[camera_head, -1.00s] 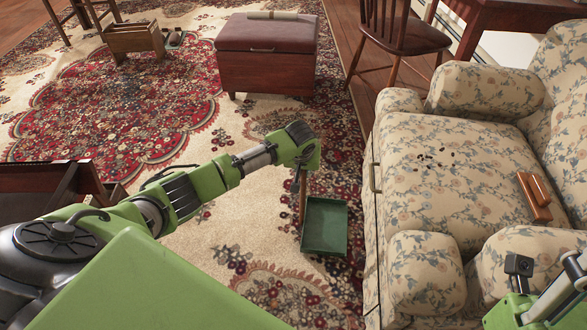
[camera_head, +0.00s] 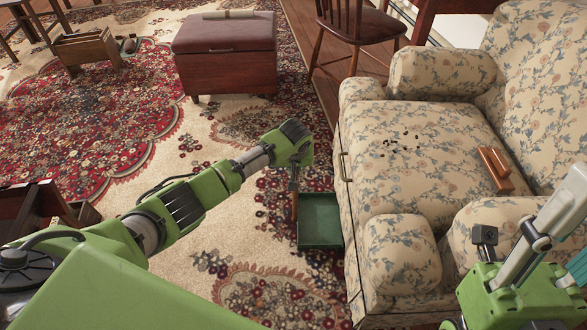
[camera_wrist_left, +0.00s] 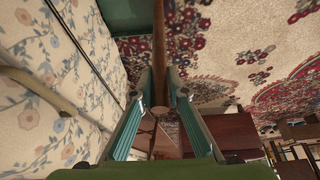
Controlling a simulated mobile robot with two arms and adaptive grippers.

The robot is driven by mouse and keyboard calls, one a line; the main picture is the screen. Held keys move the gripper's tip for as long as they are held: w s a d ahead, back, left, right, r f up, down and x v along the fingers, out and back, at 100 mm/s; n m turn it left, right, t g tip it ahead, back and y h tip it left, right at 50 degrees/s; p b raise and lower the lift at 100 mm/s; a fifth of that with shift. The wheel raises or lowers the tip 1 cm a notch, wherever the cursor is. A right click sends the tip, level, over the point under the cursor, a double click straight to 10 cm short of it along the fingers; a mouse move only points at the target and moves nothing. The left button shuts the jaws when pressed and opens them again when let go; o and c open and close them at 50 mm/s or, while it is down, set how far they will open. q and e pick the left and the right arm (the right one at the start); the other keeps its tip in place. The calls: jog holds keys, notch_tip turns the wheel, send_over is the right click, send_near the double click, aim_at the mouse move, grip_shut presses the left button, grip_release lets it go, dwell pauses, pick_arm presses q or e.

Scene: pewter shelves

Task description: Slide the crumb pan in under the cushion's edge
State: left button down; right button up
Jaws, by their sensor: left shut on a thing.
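The green crumb pan (camera_head: 320,222) hangs over the rug, its right side meeting the armchair's front edge in the head view; I cannot tell whether they touch. My left gripper (camera_head: 294,174) is shut on the pan's wooden handle, which also shows between its fingers in the left wrist view (camera_wrist_left: 159,50). Part of the green pan (camera_wrist_left: 128,14) shows at the top there. The floral seat cushion (camera_head: 400,185) lies to the right of the pan, with dark crumbs (camera_head: 403,141) on top. My right gripper (camera_head: 577,266) is partly in view at the right edge, its fingertips cut off.
A brown wooden block-like thing (camera_head: 495,169) lies on the seat. The armchair's near armrest (camera_head: 490,222) is beside my right arm. A curved handle (camera_head: 344,166) is on the chair's front. A red-topped chest (camera_head: 224,60) stands further back on open rug.

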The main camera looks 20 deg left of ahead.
pick_arm(q)
jog(key=shift+w+f, duration=0.1)
jog(key=shift+f, duration=0.25)
dwell(0.4)
jog(key=c, duration=1.9)
grip_release()
